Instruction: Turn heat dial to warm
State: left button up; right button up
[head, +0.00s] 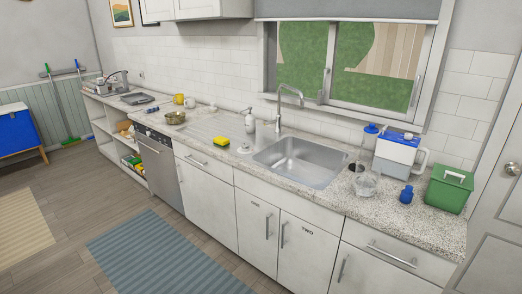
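I cannot make out a heat dial clearly. A dark control strip (152,133) with small light marks runs along the top of the grey front-panel appliance (159,168) under the counter at left. The marks are too small to tell a dial or its setting. A small brassy pot (175,117) stands on the counter above that appliance. A white and blue appliance with a handle (396,150) stands on the counter at right; no dial is clear on it. Neither of my grippers is in view.
Rugs (165,255) lie on the otherwise open floor before the cabinets.

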aim_at(246, 147)
jog(key=i+l+z, duration=0.2)
jog(key=i+j+z, duration=0.8)
jog(key=k+j, duration=0.05)
jog(key=k, duration=0.05)
